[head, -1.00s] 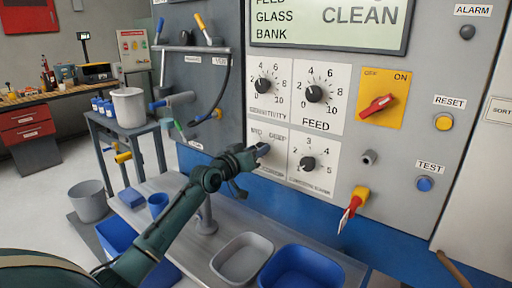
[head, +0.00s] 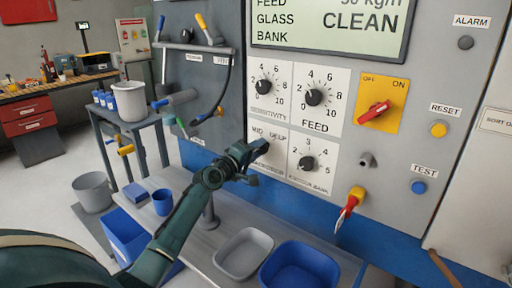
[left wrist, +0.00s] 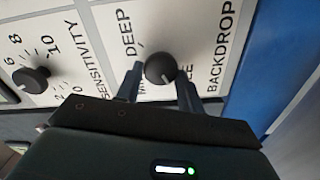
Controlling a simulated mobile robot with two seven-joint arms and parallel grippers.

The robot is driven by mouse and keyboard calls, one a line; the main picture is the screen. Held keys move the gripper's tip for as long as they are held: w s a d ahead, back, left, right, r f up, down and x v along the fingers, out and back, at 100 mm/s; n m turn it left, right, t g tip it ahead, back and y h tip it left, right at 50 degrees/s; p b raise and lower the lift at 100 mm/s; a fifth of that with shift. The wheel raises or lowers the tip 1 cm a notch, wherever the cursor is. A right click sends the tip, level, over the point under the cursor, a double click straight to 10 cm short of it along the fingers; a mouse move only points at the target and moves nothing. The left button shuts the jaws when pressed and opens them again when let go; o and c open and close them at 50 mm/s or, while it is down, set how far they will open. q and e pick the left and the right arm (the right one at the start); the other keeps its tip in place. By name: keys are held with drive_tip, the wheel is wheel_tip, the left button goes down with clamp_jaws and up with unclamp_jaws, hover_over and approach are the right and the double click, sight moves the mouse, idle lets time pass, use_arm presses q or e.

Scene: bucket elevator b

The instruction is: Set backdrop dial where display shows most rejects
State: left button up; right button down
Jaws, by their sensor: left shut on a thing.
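The backdrop dial (left wrist: 160,68) is a round black knob on a white plate with the words DEEP, MID and BACKDROP; a further label is partly covered by a finger. My left gripper (left wrist: 158,79) is shut on this knob, one finger on each side. The knob's pale mark faces down and slightly right in the left wrist view, away from DEEP. In the head view my left gripper (head: 261,147) covers the dial. The display (head: 330,27) reads FEED, GLASS, BANK and CLEAN; its top is cut off and no reject figure shows. My right gripper is out of view.
Close by are the sensitivity knob (head: 263,87), feed knob (head: 314,97), another knob (head: 306,163) and a red switch (head: 374,112). Below stand a grey tray (head: 243,254) and a blue bin (head: 299,268).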

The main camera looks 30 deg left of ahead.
use_arm(q)
drive_tip(key=shift+n+p, duration=0.55)
drive_tip(key=shift+n, duration=1.15)
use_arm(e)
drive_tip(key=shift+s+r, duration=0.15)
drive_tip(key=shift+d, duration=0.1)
use_arm(q)
drive_tip(key=o, duration=1)
drive_tip(key=shift+c, duration=0.2)
drive_tip(key=s+a, duration=0.1)
drive_tip(key=s, duration=1.2)
drive_tip(key=shift+b, duration=0.4)
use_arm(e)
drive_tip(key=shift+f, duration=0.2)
